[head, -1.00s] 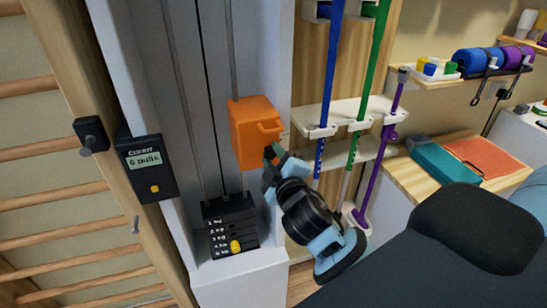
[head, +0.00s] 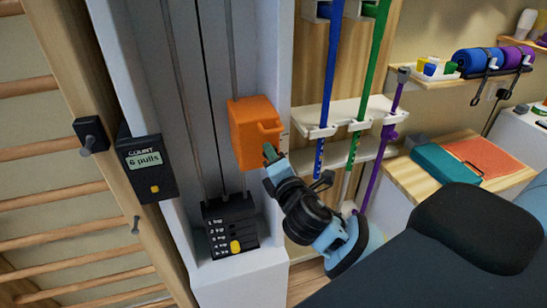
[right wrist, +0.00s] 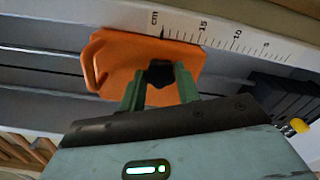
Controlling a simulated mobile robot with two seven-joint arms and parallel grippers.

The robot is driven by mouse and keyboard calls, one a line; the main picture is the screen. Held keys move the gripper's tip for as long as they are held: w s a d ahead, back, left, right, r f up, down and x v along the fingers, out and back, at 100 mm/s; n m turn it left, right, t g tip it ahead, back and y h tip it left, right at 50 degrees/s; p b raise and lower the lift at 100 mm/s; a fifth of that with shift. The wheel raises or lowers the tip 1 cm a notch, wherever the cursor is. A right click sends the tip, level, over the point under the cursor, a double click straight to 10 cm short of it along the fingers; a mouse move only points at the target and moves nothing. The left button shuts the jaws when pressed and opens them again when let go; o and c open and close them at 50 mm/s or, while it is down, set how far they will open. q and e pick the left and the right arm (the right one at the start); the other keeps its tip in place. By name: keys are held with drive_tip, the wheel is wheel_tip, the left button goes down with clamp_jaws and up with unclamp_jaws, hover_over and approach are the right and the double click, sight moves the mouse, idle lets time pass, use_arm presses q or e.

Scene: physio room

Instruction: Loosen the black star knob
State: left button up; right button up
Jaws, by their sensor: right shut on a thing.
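The black star knob (right wrist: 160,73) sits on the face of the orange carriage in the right wrist view. In the head view the right gripper (head: 271,153) reaches the carriage's lower right, and the knob is hidden there. My left gripper is in neither view now.
A centimetre scale (right wrist: 225,42) runs along the column beside the carriage. A weight stack (head: 231,226) with a yellow pin stands below. A counter (head: 148,168) reads 6 pulls. Coloured bars hang on a rack (head: 345,112) to the right; a dark padded couch (head: 420,260) fills the lower right.

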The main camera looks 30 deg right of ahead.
drive_tip(key=shift+n, duration=14.9)
drive_tip(key=o, duration=1)
drive_tip(key=shift+c, duration=0.2)
